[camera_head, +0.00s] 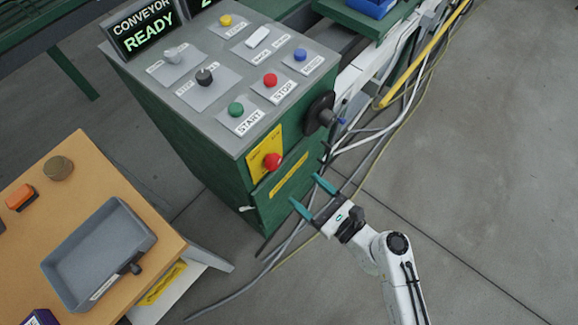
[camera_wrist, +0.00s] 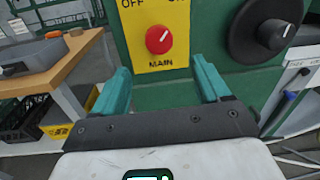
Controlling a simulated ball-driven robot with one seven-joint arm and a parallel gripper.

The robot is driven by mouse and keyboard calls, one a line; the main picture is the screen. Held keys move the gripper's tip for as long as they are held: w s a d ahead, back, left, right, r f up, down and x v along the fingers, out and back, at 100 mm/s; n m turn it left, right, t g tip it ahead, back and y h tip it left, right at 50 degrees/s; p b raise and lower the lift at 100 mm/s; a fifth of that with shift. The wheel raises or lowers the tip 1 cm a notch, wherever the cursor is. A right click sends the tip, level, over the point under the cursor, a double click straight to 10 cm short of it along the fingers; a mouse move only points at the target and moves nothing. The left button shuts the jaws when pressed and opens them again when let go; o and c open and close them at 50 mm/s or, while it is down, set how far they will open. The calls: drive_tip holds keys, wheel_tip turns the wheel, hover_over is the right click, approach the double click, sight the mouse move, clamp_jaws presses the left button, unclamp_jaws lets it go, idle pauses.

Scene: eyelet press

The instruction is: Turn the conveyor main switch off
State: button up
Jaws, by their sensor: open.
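The conveyor main switch is a red round knob (camera_wrist: 159,40) on a yellow plate (camera_wrist: 141,60) marked OFF, ON and MAIN. Its white pointer mark tilts up and right, toward the ON side. In the head view the red knob (camera_head: 272,161) is on the side face of the green control cabinet (camera_head: 190,135). My gripper (camera_head: 307,191) is open and empty, with two teal fingers pointing at that face. In the wrist view the fingers of my gripper (camera_wrist: 164,80) stand left and right of the knob, lower in the picture. They do not touch the knob.
A black round handwheel (camera_head: 320,114) sticks out right of the knob on the same face. The cabinet top holds a green START button (camera_head: 236,109), a red STOP button (camera_head: 270,80) and other controls. A display (camera_head: 148,30) reads CONVEYOR READY. A wooden table (camera_head: 110,175) with a grey tray (camera_head: 100,255) stands left.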

sight(277, 166)
drive_tip(key=p+x, duration=0.1)
drive_tip(key=x, duration=0.9)
drive_tip(key=shift+s, duration=0.1)
drive_tip(key=c, duration=1)
drive_tip(key=shift+c, duration=0.2)
